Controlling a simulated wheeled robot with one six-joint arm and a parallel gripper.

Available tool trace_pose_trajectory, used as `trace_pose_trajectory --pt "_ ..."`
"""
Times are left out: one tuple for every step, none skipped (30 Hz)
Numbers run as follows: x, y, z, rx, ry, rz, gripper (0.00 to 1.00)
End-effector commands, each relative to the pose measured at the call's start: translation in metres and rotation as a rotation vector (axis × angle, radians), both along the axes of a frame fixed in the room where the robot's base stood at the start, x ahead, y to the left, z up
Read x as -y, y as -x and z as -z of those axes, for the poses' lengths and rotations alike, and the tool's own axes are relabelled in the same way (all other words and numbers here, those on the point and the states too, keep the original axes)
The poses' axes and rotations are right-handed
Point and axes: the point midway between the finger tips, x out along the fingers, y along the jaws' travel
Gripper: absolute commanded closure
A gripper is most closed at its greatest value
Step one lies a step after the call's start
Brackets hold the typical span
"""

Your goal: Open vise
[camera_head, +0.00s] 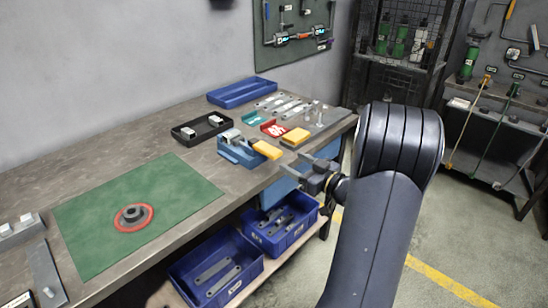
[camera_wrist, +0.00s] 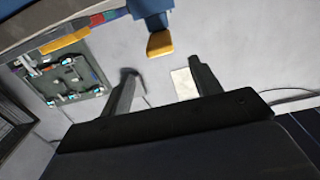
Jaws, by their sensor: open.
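The blue vise (camera_head: 238,151) stands near the front edge of the workbench. Its yellow handle (camera_head: 267,150) points right, toward my gripper. My gripper (camera_head: 296,166) is open and empty, just off the bench edge to the right of the handle and apart from it. In the wrist view, the two fingers of my gripper (camera_wrist: 162,67) are spread wide. The yellow handle (camera_wrist: 160,44) shows beyond the fingertips, roughly between them, with a blue part of the vise (camera_wrist: 150,8) above it. I cannot tell how far apart the vise jaws are.
A yellow block (camera_head: 296,136) and a red tray (camera_head: 274,128) lie behind the vise. A black tray (camera_head: 201,127) stands to its left, and a green mat (camera_head: 90,220) is farther left. Blue bins (camera_head: 216,266) sit on the shelf below. The floor at right is open.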

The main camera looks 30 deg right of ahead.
Motion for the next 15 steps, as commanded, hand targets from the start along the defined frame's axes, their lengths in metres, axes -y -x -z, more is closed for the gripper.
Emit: trace_pose_trajectory --pt "0.001 0.001 0.002 0.004 -0.007 -0.010 0.40" --pt "0.000 0.000 0.002 0.006 -0.008 -0.014 0.40" --pt "-0.001 -0.002 0.002 0.007 -0.009 -0.017 0.40" --pt "-0.002 -0.005 0.001 0.008 -0.009 -0.019 0.40" --pt "-0.004 -0.008 0.001 0.008 -0.009 -0.020 0.40" --pt "-0.006 -0.013 0.001 0.008 -0.009 -0.020 0.40" --pt "-0.008 -0.017 0.001 0.007 -0.009 -0.021 0.40" --pt "-0.010 -0.022 0.001 0.007 -0.009 -0.021 0.40" --pt "-0.012 -0.029 0.001 0.007 -0.009 -0.021 0.40" --pt "-0.014 -0.035 0.001 0.007 -0.009 -0.022 0.40" --pt "-0.016 -0.041 0.001 0.008 -0.008 -0.020 0.40" --pt "-0.019 -0.048 0.001 0.009 -0.008 -0.021 0.40" --pt "-0.021 -0.054 0.001 0.007 -0.009 -0.021 0.40" --pt "-0.023 -0.059 0.001 0.006 -0.009 -0.020 0.40" --pt "-0.025 -0.066 0.001 0.008 -0.008 -0.019 0.40"
